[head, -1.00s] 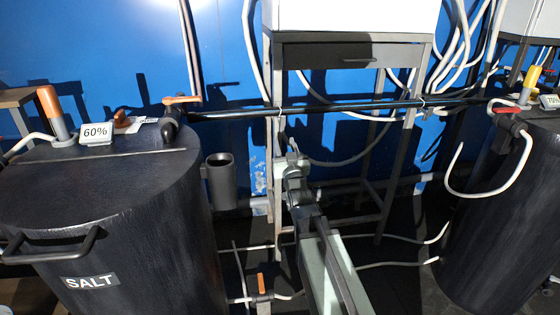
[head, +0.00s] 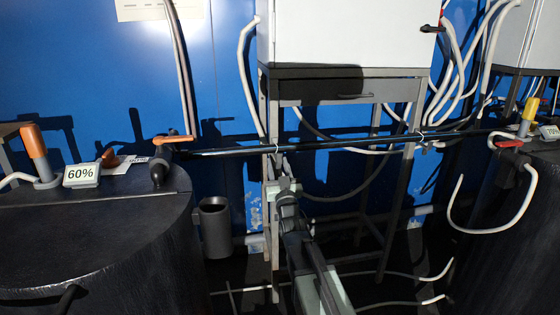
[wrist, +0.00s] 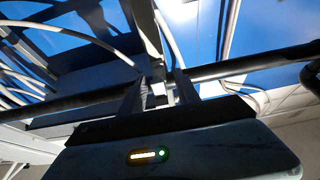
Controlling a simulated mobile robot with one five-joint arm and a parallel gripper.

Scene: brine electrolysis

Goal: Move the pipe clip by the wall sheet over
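A thin, light pipe clip (head: 277,146) sits on the dark horizontal pipe (head: 345,144), near the front left leg of the cabinet stand. It is the clip on the wall sheet's side. The white wall sheet (head: 160,9) is on the blue wall at the upper left. My gripper (head: 280,166) is just below this clip. In the wrist view my gripper (wrist: 160,88) has its two fingers apart, with the pipe (wrist: 75,104) crossing at their tips. A small light part, perhaps the clip, shows between the fingers. I cannot tell whether they touch it.
A second clip (head: 420,136) is on the pipe farther right. A black tank (head: 100,240) with a 60% display (head: 81,175) stands left, another tank (head: 510,230) right. The cabinet stand (head: 395,215) is behind my arm. White hoses hang around it.

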